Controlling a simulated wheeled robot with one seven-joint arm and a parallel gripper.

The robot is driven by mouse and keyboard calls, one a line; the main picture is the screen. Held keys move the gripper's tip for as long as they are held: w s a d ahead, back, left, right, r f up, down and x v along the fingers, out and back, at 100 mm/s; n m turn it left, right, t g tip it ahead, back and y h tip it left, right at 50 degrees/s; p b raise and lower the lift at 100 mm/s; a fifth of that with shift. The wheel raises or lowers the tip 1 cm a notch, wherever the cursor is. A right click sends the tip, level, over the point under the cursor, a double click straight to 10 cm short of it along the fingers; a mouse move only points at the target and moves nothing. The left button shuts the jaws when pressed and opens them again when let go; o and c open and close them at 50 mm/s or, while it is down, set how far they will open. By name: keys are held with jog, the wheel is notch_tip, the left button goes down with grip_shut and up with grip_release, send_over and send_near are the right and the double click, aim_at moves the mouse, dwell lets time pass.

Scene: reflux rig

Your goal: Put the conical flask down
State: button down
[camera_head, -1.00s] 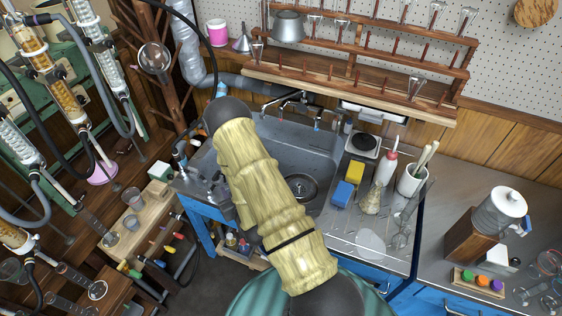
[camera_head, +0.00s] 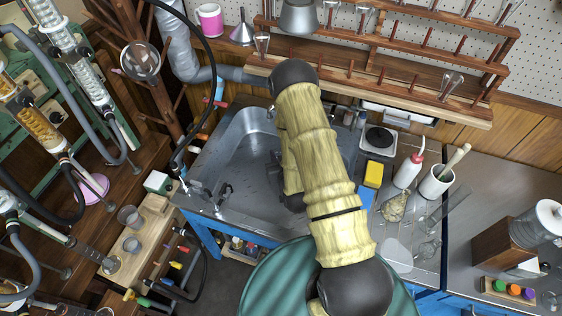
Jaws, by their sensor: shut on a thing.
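My gripper is not visible; my own yellow-sleeved arm reaches over the sink and covers the area where it would be. I see no conical flask in a gripper, and anything held there is hidden behind the arm. A cone-shaped vessel with a yellowish, grainy look (camera_head: 395,206) stands on the drainboard right of the sink. I cannot tell whether it is the task's flask. Small clear conical glassware (camera_head: 451,85) hangs on the wooden drying rack (camera_head: 400,92) at the back.
The steel sink (camera_head: 235,160) is partly covered by my arm. Beside it are a yellow sponge (camera_head: 374,174), a wash bottle (camera_head: 409,171), a white pot (camera_head: 436,182) and a scale (camera_head: 379,140). Bare counter (camera_head: 490,170) lies further right. Glass columns (camera_head: 85,65) stand at left.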

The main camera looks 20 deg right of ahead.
jog(key=shift+w+d, duration=0.15)
jog(key=shift+w, duration=0.2)
jog(key=shift+s, duration=0.35)
jog(key=shift+d+f, duration=0.1)
jog(key=shift+d, duration=0.1)
jog(key=w+f+n+y+b, duration=0.2)
jog(key=w+f+b, duration=0.8)
jog(key=b, duration=1.6)
jog(key=w, duration=0.3)
jog(key=shift+w+y, duration=0.35)
jog(key=shift+y, duration=0.05)
jog(key=shift+a+r, duration=0.1)
notch_tip(320, 180, down, 6)
jog(key=b, duration=0.1)
jog(key=shift+b, duration=0.35)
